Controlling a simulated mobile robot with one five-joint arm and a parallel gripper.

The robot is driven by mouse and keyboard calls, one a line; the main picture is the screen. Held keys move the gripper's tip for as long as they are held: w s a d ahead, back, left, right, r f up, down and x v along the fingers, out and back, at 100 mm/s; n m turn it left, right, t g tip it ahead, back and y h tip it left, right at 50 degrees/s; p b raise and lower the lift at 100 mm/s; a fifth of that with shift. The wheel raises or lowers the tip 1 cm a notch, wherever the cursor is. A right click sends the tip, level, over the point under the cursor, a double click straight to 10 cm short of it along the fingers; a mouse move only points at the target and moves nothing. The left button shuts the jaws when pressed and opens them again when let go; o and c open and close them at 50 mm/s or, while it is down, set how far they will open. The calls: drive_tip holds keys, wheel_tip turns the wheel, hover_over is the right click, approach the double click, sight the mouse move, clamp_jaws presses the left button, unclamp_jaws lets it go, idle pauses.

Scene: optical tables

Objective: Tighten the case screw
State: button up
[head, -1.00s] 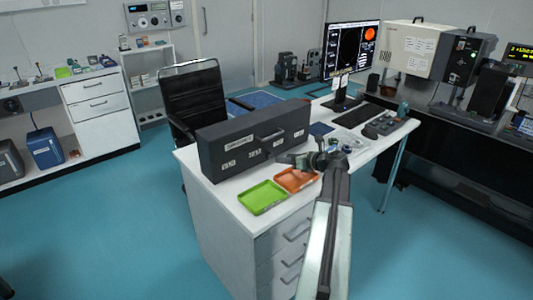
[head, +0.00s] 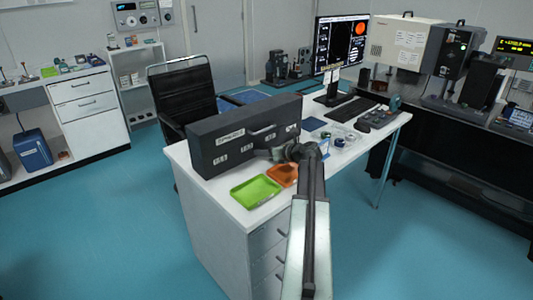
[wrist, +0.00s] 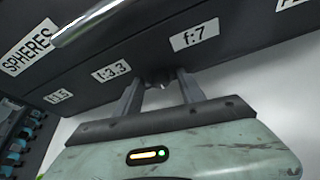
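The dark case (head: 218,150) stands on the white desk. Its labelled front fills the top of the wrist view (wrist: 225,62), with labels reading SPHERES, f:3.3 and f:7. My gripper (head: 272,154) is up against the lower right part of the case front. In the wrist view my gripper (wrist: 160,78) has its two fingers apart, one on each side of a small dark knob-like piece (wrist: 158,82) on the case, which looks like the case screw. Gaps show beside it; whether either finger touches it I cannot tell.
A green tray (head: 256,191) and an orange tray (head: 283,175) lie on the desk (head: 213,192) in front of the case, below my arm. A keyboard (head: 343,112) and monitor (head: 338,50) stand farther back. A chair (head: 183,92) is behind the case. Floor is clear at left.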

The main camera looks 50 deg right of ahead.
clamp_jaws()
drive_tip(key=shift+s+a+n+h, duration=0.1)
drive_tip(key=shift+a+n+h, duration=0.1)
drive_tip(key=shift+n+h, duration=1)
drive_tip(key=shift+n, duration=0.4)
drive_tip(key=shift+o, duration=1)
unclamp_jaws()
